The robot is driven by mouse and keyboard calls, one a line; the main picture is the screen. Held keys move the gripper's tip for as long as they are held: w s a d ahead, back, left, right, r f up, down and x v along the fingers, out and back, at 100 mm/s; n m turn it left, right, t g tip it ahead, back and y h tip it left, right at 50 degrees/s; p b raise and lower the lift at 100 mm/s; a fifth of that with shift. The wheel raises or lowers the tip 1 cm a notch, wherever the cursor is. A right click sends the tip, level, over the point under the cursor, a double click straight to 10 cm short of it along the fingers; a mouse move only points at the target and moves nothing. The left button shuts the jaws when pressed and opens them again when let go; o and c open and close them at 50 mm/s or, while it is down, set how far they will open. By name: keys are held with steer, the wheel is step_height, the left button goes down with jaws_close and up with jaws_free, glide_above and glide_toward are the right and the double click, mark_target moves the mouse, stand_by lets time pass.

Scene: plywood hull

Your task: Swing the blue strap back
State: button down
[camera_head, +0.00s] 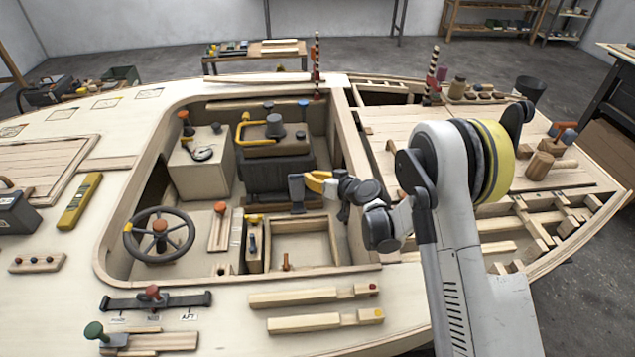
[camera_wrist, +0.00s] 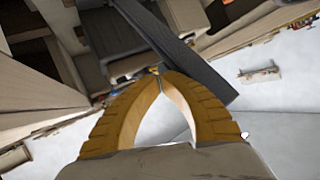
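The blue strap (camera_head: 297,194) looks like a flat, dark blue-grey bar. It stands roughly upright in the head view, inside the open cockpit, in front of the dark engine block. My gripper (camera_head: 308,182) reaches in from the right, with its yellow fingers at the strap's right side. In the wrist view the strap (camera_wrist: 190,58) runs slantwise from top left to right, just beyond my gripper (camera_wrist: 160,76). The yellow fingertips meet there, close against the strap's edge. I see no part of the strap clearly between them; whether they touch it is hard to tell.
The engine block (camera_head: 278,168) with a yellow handle (camera_head: 243,130) stands behind the strap. A pale box (camera_head: 200,165) and a steering wheel (camera_head: 159,234) are to the left. An open wooden frame (camera_head: 305,222) lies below. The cockpit's right wall (camera_head: 352,150) is close to my arm.

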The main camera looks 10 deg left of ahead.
steer(key=shift+w, duration=0.1)
steer(key=shift+w+a+r+m+g+h+p, duration=0.15)
steer(key=shift+w+a+g+p, duration=0.1)
steer(key=shift+w, duration=0.35)
steer(key=shift+w+a+r+m+g+h+p, duration=0.15)
steer(key=shift+w+g+p, duration=0.1)
steer(key=shift+w, duration=0.3)
steer(key=shift+s+d+f, duration=0.1)
